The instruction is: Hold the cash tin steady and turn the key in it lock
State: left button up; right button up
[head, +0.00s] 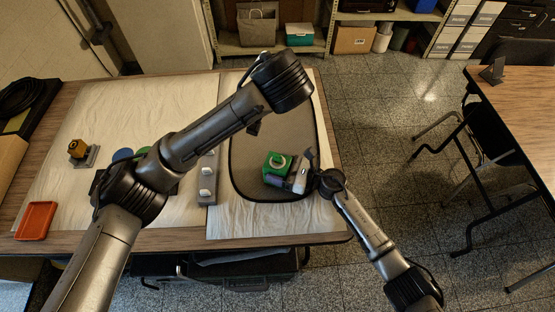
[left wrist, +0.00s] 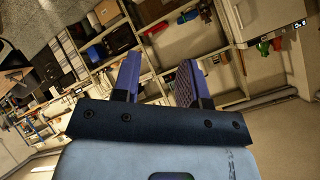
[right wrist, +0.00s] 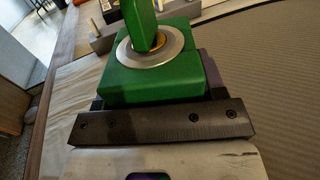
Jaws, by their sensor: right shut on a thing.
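The green cash tin (head: 270,178) stands on the dark mat, with a pale ring around its lock on top. In the right wrist view the tin (right wrist: 150,84) fills the space between my right gripper's fingers. A green upright grip, seemingly the key (right wrist: 142,18), rises from the grey lock ring (right wrist: 130,57), with a gold part at its foot. My right gripper (head: 291,179) is shut on the tin from its right side. My left gripper (left wrist: 158,75) is open and empty in its wrist view, facing shelves; its fingers are not clear in the head view.
A grey rack (head: 207,190) with white pieces stands left of the mat (head: 296,128). A small dark object (head: 254,128) lies near the mat's upper left. My left arm crosses above the table.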

pick_arm(q)
notch_tip(320, 180, down, 9)
jog(key=a+m+g, duration=0.1)
jog(key=m+g, duration=0.4)
jog(key=m+g+h, duration=0.3)
jog(key=m+g, duration=0.3)
jog(key=m, duration=0.4)
send_over(277, 155)
notch_tip(277, 155, down, 4)
jog(key=shift+r, duration=0.15)
jog(key=shift+m, duration=0.8)
jog(key=shift+f, duration=4.5)
grip_shut()
